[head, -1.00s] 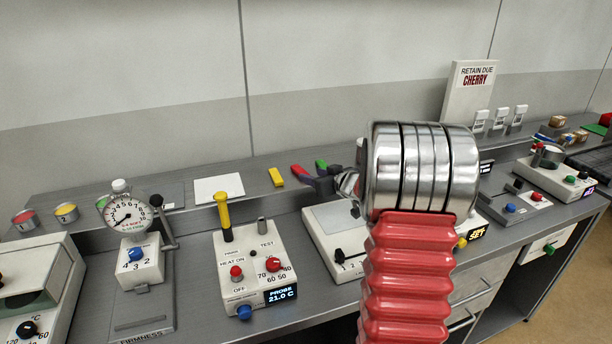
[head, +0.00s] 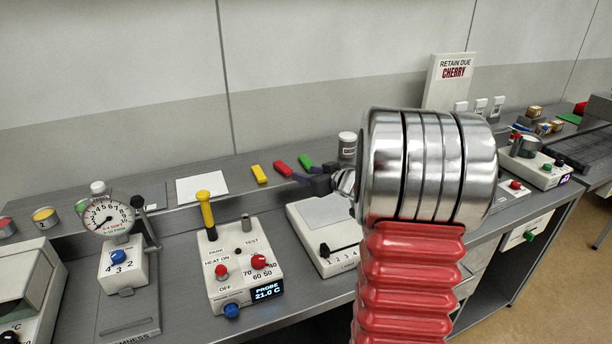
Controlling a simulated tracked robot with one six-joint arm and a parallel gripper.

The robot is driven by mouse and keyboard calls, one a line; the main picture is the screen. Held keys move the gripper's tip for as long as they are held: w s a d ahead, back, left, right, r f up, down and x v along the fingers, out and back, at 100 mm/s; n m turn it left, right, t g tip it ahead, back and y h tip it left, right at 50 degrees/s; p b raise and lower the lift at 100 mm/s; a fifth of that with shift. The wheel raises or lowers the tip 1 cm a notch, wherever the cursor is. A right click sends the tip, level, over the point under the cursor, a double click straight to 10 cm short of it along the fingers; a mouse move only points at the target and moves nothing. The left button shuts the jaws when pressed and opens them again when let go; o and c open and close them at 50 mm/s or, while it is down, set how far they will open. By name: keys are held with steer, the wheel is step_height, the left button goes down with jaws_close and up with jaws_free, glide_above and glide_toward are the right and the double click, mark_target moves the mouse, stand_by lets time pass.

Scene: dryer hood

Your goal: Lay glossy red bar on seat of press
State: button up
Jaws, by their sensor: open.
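The glossy red bar (head: 282,167) lies on the raised back shelf, between a yellow bar (head: 259,174) and a green bar (head: 305,162). My gripper (head: 306,180) has dark fingers just right of and in front of the red bar. It is open and holds nothing that I can see; whether a finger touches the bar I cannot tell. A press-like firmness gauge (head: 107,217) stands at the left on a grey base plate, with a round dial on top and a lever on its right side. Its seat is too small to make out clearly.
A probe box with a yellow-handled probe (head: 238,262) stands on the bench between gauge and arm. A white device with a slider (head: 322,235) is beside it. A white card (head: 203,189) lies on the shelf. A lidded jar (head: 347,146) stands close behind my wrist.

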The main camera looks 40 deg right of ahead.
steer(key=s+a+r+m+g+h, duration=0.2)
steer(key=s+a+r+g+h, duration=0.3)
steer(key=a+r, duration=0.55)
steer(key=s+a+f+n+g+y, duration=0.1)
steer(key=s+a+f+y, duration=0.2)
steer(key=s+a, duration=0.9)
steer(key=s+a+f+n+g+y, duration=0.1)
steer(key=s+a+f, duration=0.3)
steer(key=s+a, duration=0.8)
steer(key=shift+a+f+n+g+y, duration=0.3)
steer(key=shift+a+f+g+y, duration=0.1)
steer(key=shift+g+y, duration=0.4)
steer(key=shift+o, duration=0.4)
